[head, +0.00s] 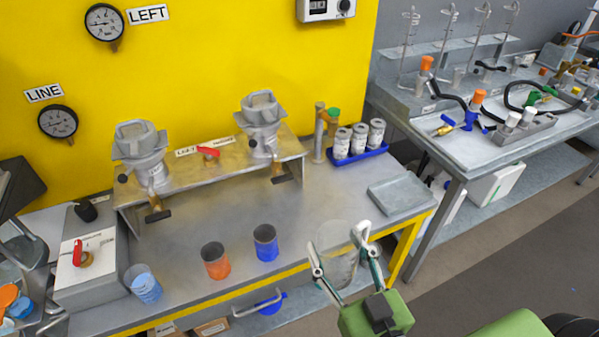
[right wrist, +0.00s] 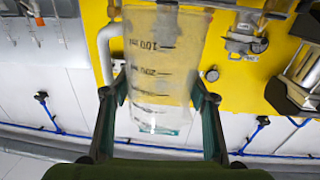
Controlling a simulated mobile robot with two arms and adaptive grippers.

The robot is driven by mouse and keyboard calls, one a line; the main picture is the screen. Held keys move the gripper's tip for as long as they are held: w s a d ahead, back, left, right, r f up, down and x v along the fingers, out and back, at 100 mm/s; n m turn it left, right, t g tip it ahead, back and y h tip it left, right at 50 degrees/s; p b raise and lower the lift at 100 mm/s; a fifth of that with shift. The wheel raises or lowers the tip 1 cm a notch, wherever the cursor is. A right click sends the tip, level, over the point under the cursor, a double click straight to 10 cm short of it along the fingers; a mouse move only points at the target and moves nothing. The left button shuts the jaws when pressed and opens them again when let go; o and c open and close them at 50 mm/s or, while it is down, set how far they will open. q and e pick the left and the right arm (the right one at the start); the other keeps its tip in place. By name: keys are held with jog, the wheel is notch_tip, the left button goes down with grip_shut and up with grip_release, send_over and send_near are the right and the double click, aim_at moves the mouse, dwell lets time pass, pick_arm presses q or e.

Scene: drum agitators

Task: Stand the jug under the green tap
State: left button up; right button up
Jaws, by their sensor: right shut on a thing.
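The jug is a clear measuring jug (head: 338,268) with dark graduation marks, seen close up in the right wrist view (right wrist: 162,70). My right gripper (head: 337,240) is shut on it, one finger on each side, over the front right part of the bench. In the right wrist view my gripper's fingers (right wrist: 160,98) flank the jug's wall. The green tap (head: 333,113) is a green knob on a brass post at the back of the bench, beyond the jug and slightly to its left.
A blue tray (head: 362,156) with white canisters stands just right of the tap. A flat grey tray (head: 402,194) lies at the bench's right end. A blue cup (head: 265,243) and an orange cup (head: 215,260) stand left of the jug. The bench before the tap is clear.

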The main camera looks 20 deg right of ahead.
jog(key=shift+a, duration=0.1)
jog(key=w+a+r+n+g+y, duration=0.2)
jog(key=w+a+n+g+y, duration=0.2)
jog(key=a+n+y, duration=0.2)
jog(key=w+a+r+n+g+y, duration=0.3)
jog(key=w+a+n+g+y, duration=0.1)
jog(key=a+y, duration=0.5)
jog(key=shift+a+n+g+y, duration=0.4)
jog(key=shift+a+n+g, duration=0.45)
jog(key=shift+n, duration=0.35)
